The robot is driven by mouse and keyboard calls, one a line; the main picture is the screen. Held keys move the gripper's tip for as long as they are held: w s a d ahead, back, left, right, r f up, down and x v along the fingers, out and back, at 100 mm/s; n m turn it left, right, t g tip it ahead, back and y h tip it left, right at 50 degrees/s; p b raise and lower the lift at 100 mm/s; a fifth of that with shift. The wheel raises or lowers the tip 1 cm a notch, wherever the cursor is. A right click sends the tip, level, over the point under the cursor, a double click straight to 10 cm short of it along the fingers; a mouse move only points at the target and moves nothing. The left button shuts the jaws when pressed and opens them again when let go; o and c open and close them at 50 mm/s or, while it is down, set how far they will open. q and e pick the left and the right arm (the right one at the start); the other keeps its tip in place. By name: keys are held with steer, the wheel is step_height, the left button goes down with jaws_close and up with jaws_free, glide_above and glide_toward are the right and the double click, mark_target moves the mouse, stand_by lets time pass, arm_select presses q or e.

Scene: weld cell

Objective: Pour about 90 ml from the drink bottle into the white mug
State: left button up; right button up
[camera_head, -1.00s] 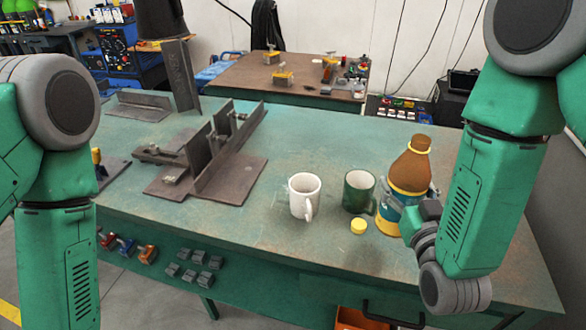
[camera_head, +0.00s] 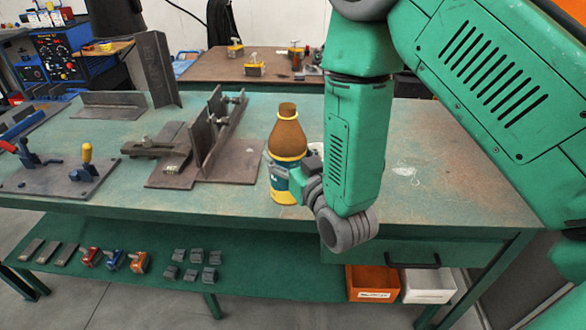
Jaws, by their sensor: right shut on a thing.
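The drink bottle (camera_head: 288,140), brown with yellow bands and a blue label, is upright near the front of the green table. My right gripper (camera_head: 296,182) is shut on the lower part of the bottle from its right side. Whether the bottle touches the table is hard to tell. The green mug and the yellow cap do not show either. My left gripper is not in view.
A steel fixture (camera_head: 207,150) stands on the table (camera_head: 450,185) just left of the bottle. A clamp plate (camera_head: 60,183) lies at the far left. The table right of my right arm is clear. An orange bin (camera_head: 372,280) and a white bin (camera_head: 428,284) are below.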

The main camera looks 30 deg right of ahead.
steer(key=shift+w+d+f+b, duration=0.2)
steer(key=shift+w+f+b, duration=0.3)
steer(key=shift+w+f, duration=0.15)
steer(key=shift+w+d+f+b, duration=0.15)
steer(key=shift+w+f+b, duration=0.3)
steer(key=shift+w+f, duration=0.15)
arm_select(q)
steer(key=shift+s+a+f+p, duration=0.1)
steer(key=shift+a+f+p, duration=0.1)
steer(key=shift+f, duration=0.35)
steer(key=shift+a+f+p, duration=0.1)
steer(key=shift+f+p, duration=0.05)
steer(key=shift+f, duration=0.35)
arm_select(e)
steer(key=shift+w+d+f, duration=0.65)
steer(key=shift+w+f, duration=0.15)
steer(key=shift+w, duration=0.2)
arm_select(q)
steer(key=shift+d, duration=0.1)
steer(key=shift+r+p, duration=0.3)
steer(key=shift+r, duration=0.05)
arm_select(e)
steer(key=shift+d+r+m, duration=0.1)
steer(key=shift+r+m, duration=0.05)
steer(key=shift+m, duration=0.15)
